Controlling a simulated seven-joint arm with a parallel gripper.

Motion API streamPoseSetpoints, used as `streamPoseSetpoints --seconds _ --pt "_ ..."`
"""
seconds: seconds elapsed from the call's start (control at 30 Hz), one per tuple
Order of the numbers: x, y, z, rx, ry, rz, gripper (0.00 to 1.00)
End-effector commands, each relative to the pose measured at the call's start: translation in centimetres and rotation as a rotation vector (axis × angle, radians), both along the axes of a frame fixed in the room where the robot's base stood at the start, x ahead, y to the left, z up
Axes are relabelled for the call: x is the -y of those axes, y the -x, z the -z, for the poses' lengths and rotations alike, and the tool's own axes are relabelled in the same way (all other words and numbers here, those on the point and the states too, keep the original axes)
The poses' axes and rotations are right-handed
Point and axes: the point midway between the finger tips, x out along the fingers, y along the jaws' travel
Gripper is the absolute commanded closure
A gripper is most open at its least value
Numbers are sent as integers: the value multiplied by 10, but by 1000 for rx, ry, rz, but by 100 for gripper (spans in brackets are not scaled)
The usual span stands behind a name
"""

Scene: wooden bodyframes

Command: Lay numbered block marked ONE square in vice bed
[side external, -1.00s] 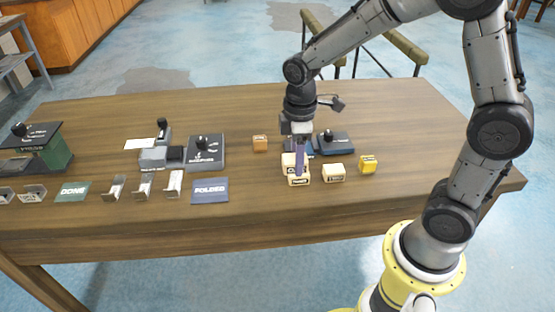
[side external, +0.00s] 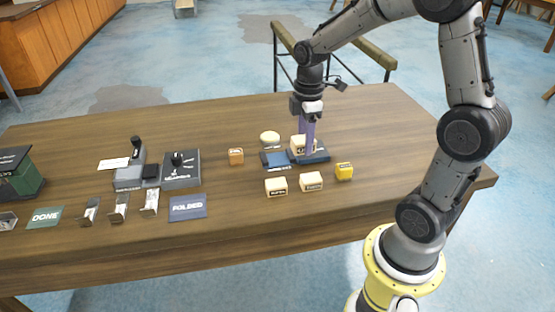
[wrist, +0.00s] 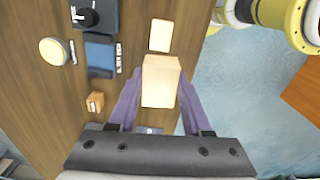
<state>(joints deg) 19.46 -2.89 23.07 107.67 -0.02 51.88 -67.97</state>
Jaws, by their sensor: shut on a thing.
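My gripper (side external: 308,138) has purple fingers shut on a cream block (side external: 303,145). In the wrist view the block (wrist: 160,82) sits between both fingers (wrist: 155,95). Its lettering is too small to read. In the side view the block overlaps a low dark blue unit (side external: 320,156); I cannot tell whether it touches it. A flat blue pad (side external: 275,160) lies just left of that unit, and the wrist view shows the pad (wrist: 100,55) beside a black-knobbed unit (wrist: 92,15). I cannot tell which part is the vice bed. Two other cream lettered blocks (side external: 276,186) (side external: 312,181) stand nearer the front.
A yellow cube (side external: 344,171) stands right of the front blocks. An orange cube (side external: 236,157) and a round cream piece (side external: 270,138) are near the pad. Left are a knobbed box (side external: 181,170), a FOLDED mat (side external: 188,207) and metal brackets (side external: 150,202). The right tabletop is clear.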

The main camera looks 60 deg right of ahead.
Motion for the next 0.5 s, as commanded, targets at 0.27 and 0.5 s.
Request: streamPoseSetpoints --seconds 0.27,0.5 --pt "25 -8 10 -7 -3 62 100" --pt "44 -56 33 -7 -3 61 100"
